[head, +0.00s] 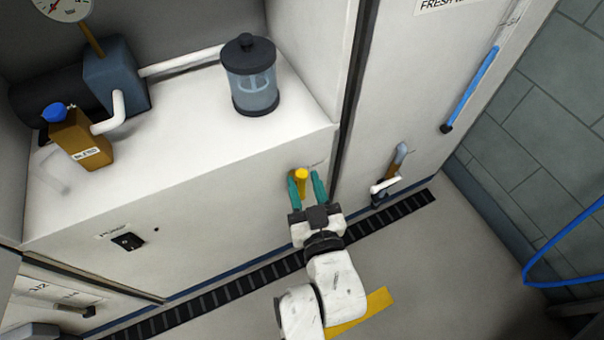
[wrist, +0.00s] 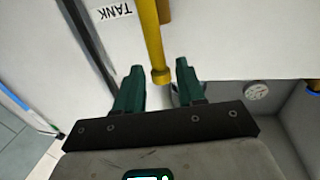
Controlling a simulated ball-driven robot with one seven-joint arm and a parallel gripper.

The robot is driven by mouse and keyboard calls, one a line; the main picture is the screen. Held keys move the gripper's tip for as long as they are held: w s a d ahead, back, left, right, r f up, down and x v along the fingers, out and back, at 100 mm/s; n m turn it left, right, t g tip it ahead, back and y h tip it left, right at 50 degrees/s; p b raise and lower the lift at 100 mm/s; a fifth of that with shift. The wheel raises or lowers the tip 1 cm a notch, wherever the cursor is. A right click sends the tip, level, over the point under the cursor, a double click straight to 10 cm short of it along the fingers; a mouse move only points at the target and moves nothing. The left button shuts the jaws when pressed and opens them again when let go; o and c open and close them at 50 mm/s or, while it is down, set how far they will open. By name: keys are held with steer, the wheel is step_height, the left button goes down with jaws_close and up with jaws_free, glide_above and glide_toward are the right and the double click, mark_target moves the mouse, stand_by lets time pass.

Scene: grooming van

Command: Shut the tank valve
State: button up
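The tank valve's yellow lever (head: 301,174) shows at the front panel of the white cabinet, seen nearly end-on in the head view. In the wrist view the yellow lever (wrist: 152,35) hangs down from the top edge, beside a "TANK" label (wrist: 115,11). My gripper (head: 306,180) is open, its green fingers pointing at the panel. In the wrist view the fingertips of my gripper (wrist: 160,68) stand either side of the lever's lower end, with gaps visible on both sides. The valve body is mostly out of the wrist view.
A clear canister with a black lid (head: 251,76) and a brown bottle with a blue cap (head: 78,137) stand on the counter. A white-handled tap (head: 385,185) is right of my gripper. A pump switch (head: 128,241) is on the left panel. A dark floor grate (head: 270,272) runs below.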

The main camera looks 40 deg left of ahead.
steer(key=shift+x, duration=1.35)
jaws_close()
